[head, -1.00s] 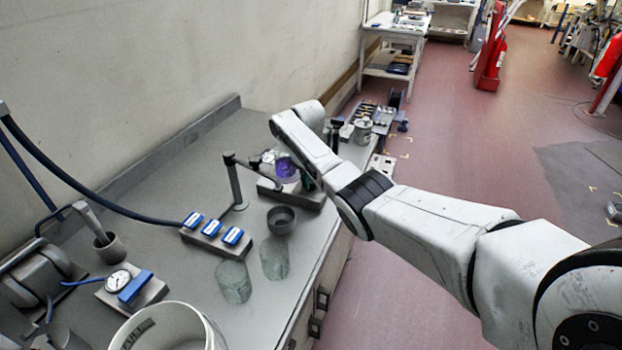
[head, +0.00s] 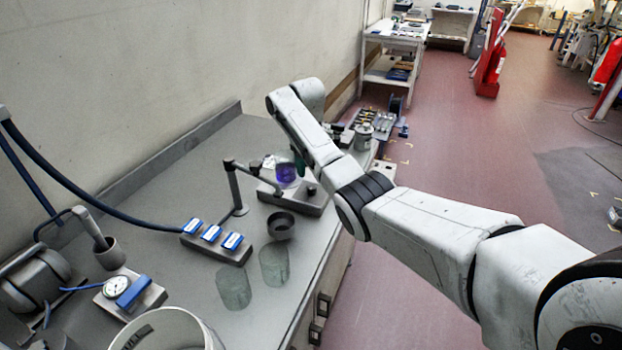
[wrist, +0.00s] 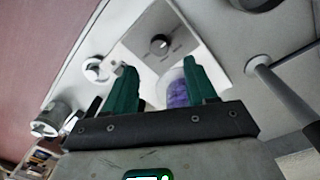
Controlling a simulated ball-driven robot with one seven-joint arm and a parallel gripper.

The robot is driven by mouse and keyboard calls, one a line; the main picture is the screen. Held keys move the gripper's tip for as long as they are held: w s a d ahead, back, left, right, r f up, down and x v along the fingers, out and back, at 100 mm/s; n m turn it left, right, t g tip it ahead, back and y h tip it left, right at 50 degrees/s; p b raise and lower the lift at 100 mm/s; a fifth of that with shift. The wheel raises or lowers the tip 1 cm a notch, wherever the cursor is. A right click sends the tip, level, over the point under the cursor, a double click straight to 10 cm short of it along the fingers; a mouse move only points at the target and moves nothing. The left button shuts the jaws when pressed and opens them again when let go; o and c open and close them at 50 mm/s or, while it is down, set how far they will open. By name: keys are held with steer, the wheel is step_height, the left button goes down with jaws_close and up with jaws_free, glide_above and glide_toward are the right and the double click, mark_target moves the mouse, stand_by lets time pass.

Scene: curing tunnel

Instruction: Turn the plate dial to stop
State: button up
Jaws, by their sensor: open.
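The plate (head: 303,205) is a grey slab with a pale top on the bench; its pale face also shows in the wrist view (wrist: 186,50). The dial (wrist: 160,45) is a round dark knob with a lighter centre, near the plate's edge. It also shows as a small dark knob in the head view (head: 312,188). A flask of purple liquid (head: 286,173) stands on the plate, partly behind a finger in the wrist view (wrist: 178,92). My gripper (wrist: 163,80) has green fingers, open and apart from the dial. In the head view it is mostly hidden by my arm.
A stand with a clamp arm (head: 236,188) stands left of the plate. A dark bowl (head: 280,226), two glass beakers (head: 233,286) and a block with blue labels (head: 216,243) are nearer. A jar (head: 363,136) stands beyond the plate. Bare bench lies along the wall.

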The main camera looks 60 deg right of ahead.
steer(key=shift+a+r, duration=0.1)
steer(key=shift+r, duration=1.7)
